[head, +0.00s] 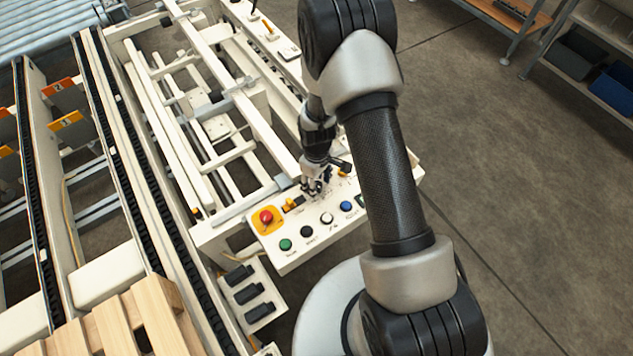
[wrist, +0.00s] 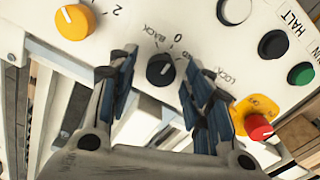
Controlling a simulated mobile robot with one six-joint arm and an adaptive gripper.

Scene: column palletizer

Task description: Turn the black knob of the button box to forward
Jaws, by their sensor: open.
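The black knob (wrist: 161,70) shows in the wrist view on the white panel of the button box, between the words BACK and another word partly covered by a finger, with a 0 above it. A pale pointer mark is on the knob; its exact setting is hard to tell. My gripper (wrist: 162,60) is open, with one finger on each side of the knob; I cannot tell whether either touches it. In the head view, my gripper (head: 317,186) is over the far edge of the button box (head: 300,257) and hides the knob.
A red emergency button (wrist: 258,127) on a yellow base is right of my fingers in the wrist view. A yellow knob (wrist: 75,22) is at upper left. White (wrist: 235,10), black (wrist: 273,45) and green (wrist: 301,73) buttons are at upper right. Conveyor framing (head: 190,130) stands beside the box.

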